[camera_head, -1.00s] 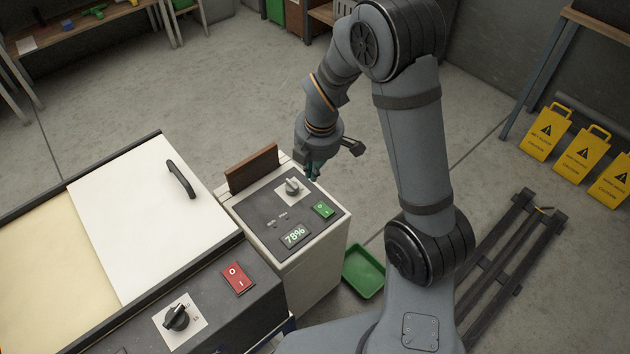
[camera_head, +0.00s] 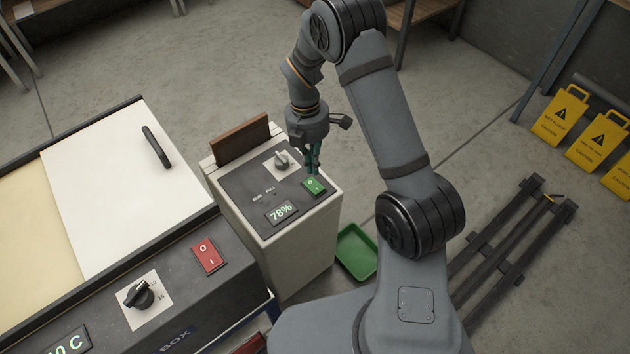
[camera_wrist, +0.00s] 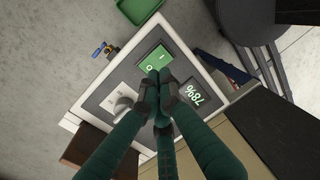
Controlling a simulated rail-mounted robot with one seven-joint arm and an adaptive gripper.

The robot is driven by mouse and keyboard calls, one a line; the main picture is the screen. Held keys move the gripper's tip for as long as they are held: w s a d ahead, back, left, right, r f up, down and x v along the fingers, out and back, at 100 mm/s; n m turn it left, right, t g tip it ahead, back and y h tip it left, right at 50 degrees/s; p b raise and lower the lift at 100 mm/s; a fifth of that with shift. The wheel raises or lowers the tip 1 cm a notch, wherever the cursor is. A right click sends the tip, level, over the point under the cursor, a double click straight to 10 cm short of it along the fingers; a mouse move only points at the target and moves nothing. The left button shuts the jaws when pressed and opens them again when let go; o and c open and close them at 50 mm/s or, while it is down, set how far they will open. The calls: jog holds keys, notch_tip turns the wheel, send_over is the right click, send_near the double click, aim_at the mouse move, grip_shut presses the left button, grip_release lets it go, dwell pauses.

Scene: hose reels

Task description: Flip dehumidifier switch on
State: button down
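The dehumidifier (camera_head: 290,240) is a pale box with a dark top panel that carries a 78% display (camera_head: 281,212), a grey knob (camera_head: 282,160) and a green rocker switch (camera_head: 314,186) marked I and O. My gripper (camera_head: 314,170) points down over the panel at the switch's far edge. In the wrist view my gripper (camera_wrist: 165,88) has its dark green fingers close together at the near, O-marked end of the green switch (camera_wrist: 155,60). The fingertips cover part of that end. I cannot tell whether they touch it. Nothing shows between them.
A larger cabinet with a white lid (camera_head: 105,205), a red switch (camera_head: 208,255) and a black knob (camera_head: 139,295) stands at left. A brown board (camera_head: 241,138) rises behind the panel. A green tray (camera_head: 357,252) lies on the floor. Yellow caution signs (camera_head: 562,115) stand at right.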

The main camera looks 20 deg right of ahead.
aim_at(316, 188)
jog(key=shift+s+d+f, duration=0.15)
jog(key=shift+f, duration=1.4)
jog(key=shift+s+d+f, duration=0.1)
jog(key=shift+s+f, duration=0.05)
jog(key=shift+f, duration=1.4)
